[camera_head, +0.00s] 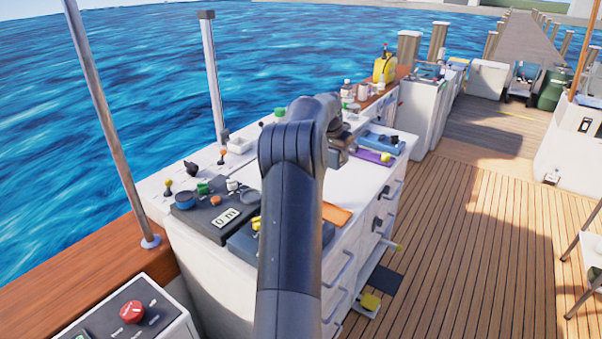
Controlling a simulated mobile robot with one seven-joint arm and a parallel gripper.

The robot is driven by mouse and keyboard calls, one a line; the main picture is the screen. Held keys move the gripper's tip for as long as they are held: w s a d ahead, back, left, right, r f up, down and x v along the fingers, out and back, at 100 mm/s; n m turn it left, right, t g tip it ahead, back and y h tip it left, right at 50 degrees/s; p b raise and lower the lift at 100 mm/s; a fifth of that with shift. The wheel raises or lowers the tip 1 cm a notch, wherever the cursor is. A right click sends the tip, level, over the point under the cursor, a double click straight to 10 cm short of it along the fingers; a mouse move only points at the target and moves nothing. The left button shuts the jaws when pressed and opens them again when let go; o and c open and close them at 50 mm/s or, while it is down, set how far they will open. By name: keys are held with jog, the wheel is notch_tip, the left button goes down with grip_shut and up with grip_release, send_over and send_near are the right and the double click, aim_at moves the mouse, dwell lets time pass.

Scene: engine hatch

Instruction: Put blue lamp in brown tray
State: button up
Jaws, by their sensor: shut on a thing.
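My gripper (342,151) is above the white counter (350,178), partly hidden behind my own dark arm. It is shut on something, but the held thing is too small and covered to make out. I cannot clearly pick out the blue lamp. A flat orange-brown piece (337,215) lies at the counter's front edge, partly behind my arm; I cannot tell whether it is the brown tray. A blue tray (380,140) with small items on it lies right of my gripper.
A dark panel with a display (226,216) and several knobs and levers stands left of my arm. A yellow container (384,68) stands at the back. Drawer handles (340,268) jut from the counter front. The wooden deck (470,250) is mostly clear.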

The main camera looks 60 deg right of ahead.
jog(key=shift+s+r, duration=0.15)
jog(key=shift+s, duration=0.15)
jog(key=shift+r, duration=0.25)
jog(key=r, duration=0.3)
jog(key=w+r, duration=0.1)
jog(key=shift+a+r, duration=0.25)
jog(key=shift+r, duration=0.05)
jog(key=w+a, duration=2.4)
jog(key=w, duration=0.1)
jog(key=w+a, duration=0.4)
jog(key=a, duration=0.7)
jog(key=w+a, duration=0.4)
jog(key=a, duration=0.7)
jog(key=w+a, duration=0.4)
jog(key=a, duration=0.8)
jog(key=s+a, duration=0.3)
jog(key=a, duration=1)
jog(key=s+a+n, duration=0.1)
jog(key=s+a, duration=0.2)
jog(key=a, duration=1)
jog(key=s+a, duration=0.3)
jog(key=a, duration=1)
notch_tip(320, 180, down, 18)
jog(key=a+f, duration=0.2)
jog(key=a, duration=0.2)
jog(key=a+f, duration=0.5)
jog(key=a, duration=0.2)
jog(key=shift+s+a+f, duration=0.15)
jog(key=shift+a, duration=0.15)
jog(key=shift+f, duration=1.95)
